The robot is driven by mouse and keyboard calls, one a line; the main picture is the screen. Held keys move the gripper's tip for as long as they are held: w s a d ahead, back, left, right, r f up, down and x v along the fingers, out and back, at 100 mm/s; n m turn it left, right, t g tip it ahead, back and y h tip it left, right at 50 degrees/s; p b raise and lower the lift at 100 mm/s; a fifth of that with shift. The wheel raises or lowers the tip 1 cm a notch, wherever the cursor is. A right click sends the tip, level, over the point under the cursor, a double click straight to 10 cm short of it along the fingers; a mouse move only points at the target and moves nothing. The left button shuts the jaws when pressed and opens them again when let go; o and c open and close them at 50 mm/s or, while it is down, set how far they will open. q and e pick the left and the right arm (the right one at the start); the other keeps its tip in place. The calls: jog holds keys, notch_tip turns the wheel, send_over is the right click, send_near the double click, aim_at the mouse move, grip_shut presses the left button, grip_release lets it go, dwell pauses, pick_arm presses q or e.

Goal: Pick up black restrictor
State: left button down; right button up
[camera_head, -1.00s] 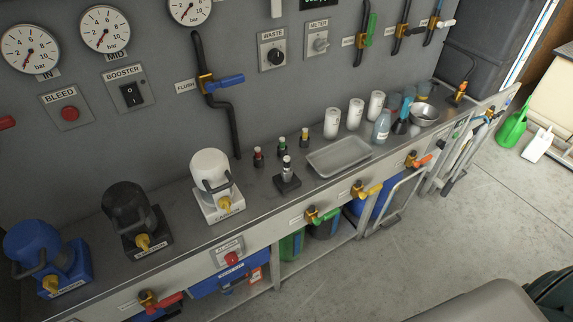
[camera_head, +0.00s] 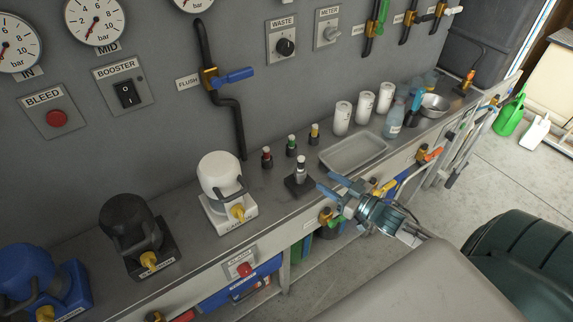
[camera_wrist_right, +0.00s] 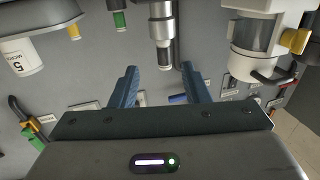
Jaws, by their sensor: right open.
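The small black-ended piece (camera_wrist_right: 164,56), which looks like the black restrictor, sits on top of a silver cylinder (camera_head: 300,172) on a small black base on the bench. In the right wrist view the silver cylinder (camera_wrist_right: 161,22) hangs down from the top edge, with the black end lowest. My right gripper (camera_head: 329,186) is open and empty, just right of the cylinder in the head view. In the wrist view its two blue fingers (camera_wrist_right: 159,70) are spread, with the black end between and just beyond their tips. My left gripper is not in view.
Small red-topped (camera_head: 267,157), green-topped (camera_head: 291,145) and yellow-topped (camera_head: 314,134) pieces stand behind the cylinder. A grey tray (camera_head: 380,144) lies to the right. A white canister (camera_head: 222,172) stands close on the left. Valves line the bench front.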

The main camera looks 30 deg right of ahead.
aim_at(304, 167)
jog(key=x, duration=0.3)
jog(key=p+x, duration=0.1)
jog(key=shift+w+a+r, duration=0.25)
jog(key=shift+w+r, duration=0.05)
jog(key=shift+r, duration=0.1)
jog(key=shift+w+a+f, duration=0.1)
jog(key=shift+w, duration=0.25)
jog(key=p+x, duration=0.2)
jog(key=x, duration=0.2)
jog(key=shift+w+a+p, duration=0.25)
jog(key=shift+p, duration=0.15)
jog(key=shift+w+a, duration=0.15)
jog(key=shift+w, duration=0.15)
grip_shut()
